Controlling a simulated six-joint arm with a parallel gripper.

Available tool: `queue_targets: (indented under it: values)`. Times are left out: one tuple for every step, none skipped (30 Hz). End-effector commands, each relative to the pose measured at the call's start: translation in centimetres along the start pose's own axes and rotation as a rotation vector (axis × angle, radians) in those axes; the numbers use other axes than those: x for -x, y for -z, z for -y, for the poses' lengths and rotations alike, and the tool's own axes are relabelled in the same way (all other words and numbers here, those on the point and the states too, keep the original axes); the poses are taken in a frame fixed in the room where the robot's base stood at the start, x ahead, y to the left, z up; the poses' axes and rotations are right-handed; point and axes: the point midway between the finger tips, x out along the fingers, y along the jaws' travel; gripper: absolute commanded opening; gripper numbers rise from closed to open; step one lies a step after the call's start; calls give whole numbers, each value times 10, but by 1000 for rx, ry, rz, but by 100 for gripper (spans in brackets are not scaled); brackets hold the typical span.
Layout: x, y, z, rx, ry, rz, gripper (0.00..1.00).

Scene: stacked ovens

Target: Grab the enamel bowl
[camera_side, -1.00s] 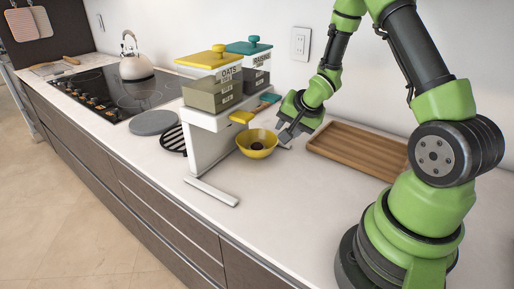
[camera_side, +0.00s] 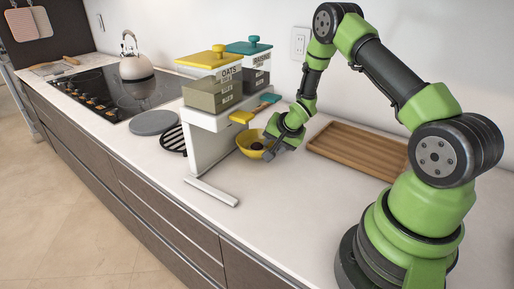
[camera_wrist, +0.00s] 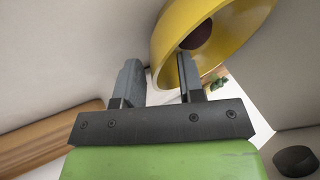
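The right finger overlaps the bowl's rim in the picture; the left finger is outside the bowl. I cannot tell whether either finger touches it.
A wooden tray (camera_side: 355,148) lies to the right of the bowl. The white stand (camera_side: 207,147) holds canisters with a yellow lid (camera_side: 210,59) and a teal lid (camera_side: 248,47). A yellow-handled thing (camera_side: 241,117) is close behind the bowl. The counter in front is clear.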

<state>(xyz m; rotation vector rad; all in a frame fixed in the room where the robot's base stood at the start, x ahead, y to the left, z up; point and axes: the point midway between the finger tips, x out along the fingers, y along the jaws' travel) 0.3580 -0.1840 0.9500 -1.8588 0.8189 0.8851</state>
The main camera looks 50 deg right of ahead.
Motion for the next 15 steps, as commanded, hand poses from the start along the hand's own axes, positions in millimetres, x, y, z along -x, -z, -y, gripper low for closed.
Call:
queue_targets:
  values:
    - [0, 0, 0, 0, 0, 0, 36]
    - [0, 0, 0, 0, 0, 0, 31]
    - [0, 0, 0, 0, 0, 0, 22]
    - [0, 0, 0, 0, 0, 0, 15]
    - [0, 0, 0, 0, 0, 0, 8]
    - [0, 0, 0, 0, 0, 0, 0]
    - [0, 0, 0, 0, 0, 0, 0]
    - [0, 0, 0, 0, 0, 0, 0]
    - [0, 0, 0, 0, 0, 0, 0]
    - [0, 0, 0, 0, 1, -1, 0]
    - [0, 0, 0, 0, 1, -1, 0]
    - [0, 0, 0, 0, 1, -1, 0]
    - [0, 0, 0, 0, 1, -1, 0]
    - [0, 0, 0, 0, 1, -1, 0]
    - [1, 0, 0, 0, 1, -1, 0]
